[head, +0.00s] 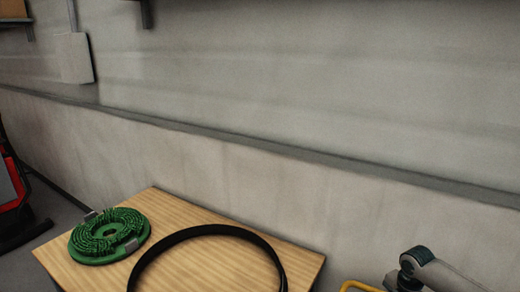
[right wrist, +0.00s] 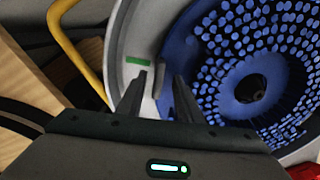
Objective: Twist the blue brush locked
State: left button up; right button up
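The blue brush (right wrist: 205,50) fills the right side of the right wrist view. It is round, with many pale-tipped bristles and a dark centre hole. It sits within a grey-white rim (right wrist: 125,30) that carries a green mark (right wrist: 137,61). My right gripper (right wrist: 160,78) has its two fingers apart, at the brush's left edge near the green mark. The blue brush is not visible in the head view. My left gripper is not in view.
A wooden table (head: 205,263) holds a green brush (head: 110,236) and a black ring-shaped band (head: 205,229). A yellow bar (right wrist: 70,50) runs left of the rim in the right wrist view. A bare wall (head: 300,90) stands behind the table.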

notch_tip(320, 180, up, 16)
jog(key=b, duration=0.4)
jog(key=shift+d+r, duration=0.15)
jog(key=shift+s, duration=0.1)
